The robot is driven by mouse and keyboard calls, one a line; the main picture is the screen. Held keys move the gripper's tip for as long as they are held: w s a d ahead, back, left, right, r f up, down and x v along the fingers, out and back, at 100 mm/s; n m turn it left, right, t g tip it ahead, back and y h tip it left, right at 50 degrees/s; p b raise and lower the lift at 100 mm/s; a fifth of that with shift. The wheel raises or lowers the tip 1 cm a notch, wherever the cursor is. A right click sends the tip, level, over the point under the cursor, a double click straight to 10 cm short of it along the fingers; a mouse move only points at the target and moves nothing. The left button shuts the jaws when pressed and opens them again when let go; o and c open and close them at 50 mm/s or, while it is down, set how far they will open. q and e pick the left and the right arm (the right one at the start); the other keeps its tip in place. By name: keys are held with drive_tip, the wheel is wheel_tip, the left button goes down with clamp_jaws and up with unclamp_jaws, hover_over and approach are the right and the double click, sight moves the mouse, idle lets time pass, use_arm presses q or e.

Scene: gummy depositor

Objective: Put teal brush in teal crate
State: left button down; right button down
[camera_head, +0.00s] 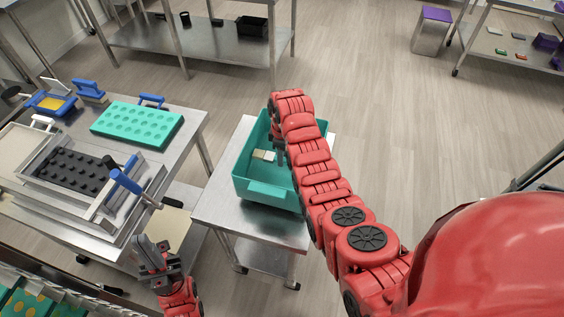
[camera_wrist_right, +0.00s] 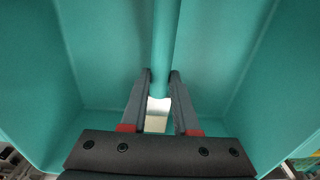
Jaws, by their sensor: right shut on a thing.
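The teal crate (camera_head: 262,192) stands on a small metal table, and its walls fill most of the right wrist view (camera_wrist_right: 90,60). My right gripper (camera_head: 281,158) reaches down inside the crate. In the right wrist view its fingers (camera_wrist_right: 160,88) are shut on the teal handle of the brush (camera_wrist_right: 165,40). A pale piece (camera_wrist_right: 157,115) shows between the fingers below the handle; I cannot tell if it is part of the brush. My left gripper (camera_head: 155,255) is low at the left, away from the crate; its jaw opening is unclear.
Small pale blocks (camera_head: 263,155) lie in the crate. The small metal table (camera_head: 225,205) has bare room left of the crate. The left table holds a teal mould (camera_head: 137,123), a dark mould tray (camera_head: 68,170) and blue-handled tools. Shelves stand behind; open floor lies to the right.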

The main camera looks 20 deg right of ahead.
drive_tip(key=shift+f+p, duration=0.45)
drive_tip(key=shift+f, duration=1.2)
drive_tip(key=shift+f, duration=0.15)
drive_tip(key=c, duration=0.7)
unclamp_jaws()
drive_tip(key=shift+o, duration=0.2)
